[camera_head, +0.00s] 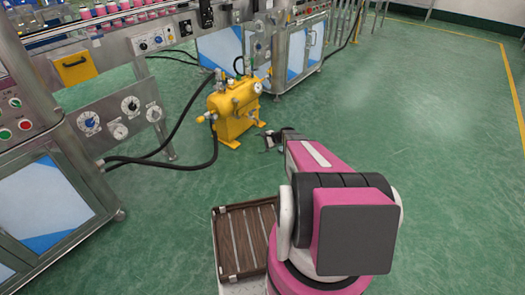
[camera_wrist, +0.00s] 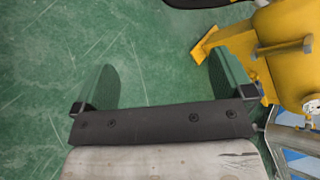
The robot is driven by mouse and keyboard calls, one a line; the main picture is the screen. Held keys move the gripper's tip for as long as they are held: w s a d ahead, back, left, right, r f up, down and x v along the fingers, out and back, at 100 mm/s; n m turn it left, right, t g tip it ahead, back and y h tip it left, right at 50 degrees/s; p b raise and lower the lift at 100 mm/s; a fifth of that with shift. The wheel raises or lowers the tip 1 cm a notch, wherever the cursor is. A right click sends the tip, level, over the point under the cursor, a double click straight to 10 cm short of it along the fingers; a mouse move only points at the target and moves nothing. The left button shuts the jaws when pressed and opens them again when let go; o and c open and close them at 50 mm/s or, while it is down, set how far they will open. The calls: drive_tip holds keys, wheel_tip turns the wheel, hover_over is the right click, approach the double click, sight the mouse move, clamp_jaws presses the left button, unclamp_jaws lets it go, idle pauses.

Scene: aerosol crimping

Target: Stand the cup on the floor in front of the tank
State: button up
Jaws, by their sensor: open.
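The yellow tank (camera_head: 237,108) stands upright on its feet on the green floor, with gauges and black hoses. Part of it shows at the right edge of the wrist view (camera_wrist: 292,40), with one yellow foot on the floor. My gripper (camera_head: 272,139) is low, just right of and in front of the tank in the head view. In the wrist view my gripper (camera_wrist: 161,72) is open, with only bare green floor between its fingers. I cannot make out a cup in either view.
A steel machine with blue panels (camera_head: 285,55) stands behind the tank, and a control cabinet (camera_head: 45,205) at the left. A black hose (camera_head: 170,163) crosses the floor. A brown slatted tray (camera_head: 230,240) lies beside my arm. Floor to the right is clear.

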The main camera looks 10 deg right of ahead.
drive_tip(key=s+a+r+n+g+h, duration=0.2)
drive_tip(key=s+r+n+h, duration=0.3)
drive_tip(key=s+r, duration=0.6)
drive_tip(key=s+a+r+n+g+h, duration=0.3)
drive_tip(key=s+r+n, duration=0.5)
drive_tip(key=s, duration=1)
wheel_tip(320, 180, up, 3)
drive_tip(key=a+h, duration=0.1)
drive_tip(key=h, duration=0.1)
drive_tip(key=shift+n+h, duration=0.3)
drive_tip(key=shift+n, duration=0.1)
drive_tip(key=shift+f, duration=0.1)
